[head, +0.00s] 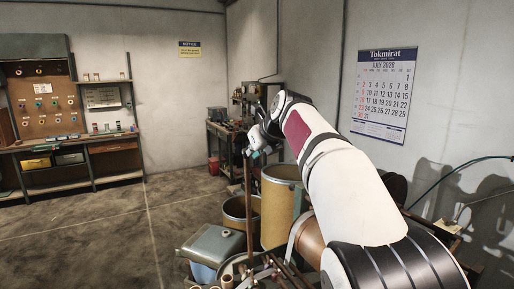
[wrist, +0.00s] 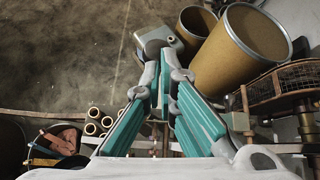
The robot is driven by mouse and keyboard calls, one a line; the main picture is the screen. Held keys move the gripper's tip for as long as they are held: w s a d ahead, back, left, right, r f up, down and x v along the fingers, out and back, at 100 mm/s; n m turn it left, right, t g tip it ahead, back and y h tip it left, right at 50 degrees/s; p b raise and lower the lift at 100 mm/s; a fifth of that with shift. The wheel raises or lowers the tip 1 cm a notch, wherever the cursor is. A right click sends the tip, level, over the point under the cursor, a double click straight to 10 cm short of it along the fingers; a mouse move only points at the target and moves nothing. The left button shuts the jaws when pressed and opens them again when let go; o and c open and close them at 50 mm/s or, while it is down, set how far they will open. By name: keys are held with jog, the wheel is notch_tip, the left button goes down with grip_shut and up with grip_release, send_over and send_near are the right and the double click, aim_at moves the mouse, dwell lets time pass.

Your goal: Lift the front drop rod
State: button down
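The front drop rod (head: 248,205) is a thin brown rod standing nearly upright in the head view, with its lower end among metal parts near the bottom edge. My gripper (head: 254,154) is at the rod's top end. In the wrist view the teal fingers of my gripper (wrist: 164,68) run together toward their tips, leaving only a narrow gap. They appear shut on the rod's top, though the contact itself is hidden. I cannot tell whether the rod's lower end is free of the parts below.
Two brown drums (head: 279,205) (head: 240,213) stand close behind the rod. A blue-grey box (head: 211,247) is at its left. Several short tubes (wrist: 95,120) lie left of the fingers in the wrist view. A workbench (head: 82,165) stands far left; the floor between is clear.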

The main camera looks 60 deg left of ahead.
jog(key=shift+s+a+r+y, duration=0.3)
jog(key=shift+s+a+r, duration=0.1)
jog(key=shift+r, duration=0.05)
jog(key=shift+d+r, duration=0.1)
jog(key=shift+r, duration=0.1)
jog(key=w+v, duration=0.1)
jog(key=v, duration=1)
jog(key=shift+s+d+f, duration=0.15)
jog(key=shift+s+d, duration=0.1)
jog(key=shift+d, duration=0.3)
jog(key=shift+h, duration=0.4)
